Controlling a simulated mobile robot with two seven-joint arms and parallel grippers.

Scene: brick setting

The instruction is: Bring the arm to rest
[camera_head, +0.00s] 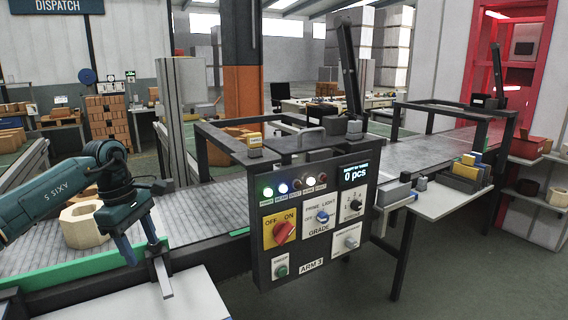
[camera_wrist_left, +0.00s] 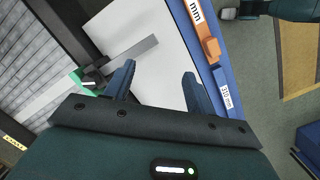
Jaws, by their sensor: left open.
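My left arm comes in from the left in the head view. Its gripper (camera_head: 141,246) points down over the near edge of the conveyor, beside the white surface. In the left wrist view the two fingers of this gripper (camera_wrist_left: 158,80) stand apart with nothing between them, above the white surface (camera_wrist_left: 150,25). A control panel (camera_head: 318,215) marked "ARM 3" stands to the right of the gripper, apart from it. It has a red knob (camera_head: 284,231), a green button (camera_head: 281,271), several lamps and a display reading "0 pcs". My right gripper is not in view.
A grey metal bar (camera_head: 162,277) stands close to the gripper's fingers. A pale octagonal block (camera_head: 84,226) lies on the conveyor (camera_head: 195,212) behind my arm. A side table (camera_head: 440,200) stands right of the panel. In the wrist view, a blue edge (camera_wrist_left: 205,60) carries an orange piece (camera_wrist_left: 202,35).

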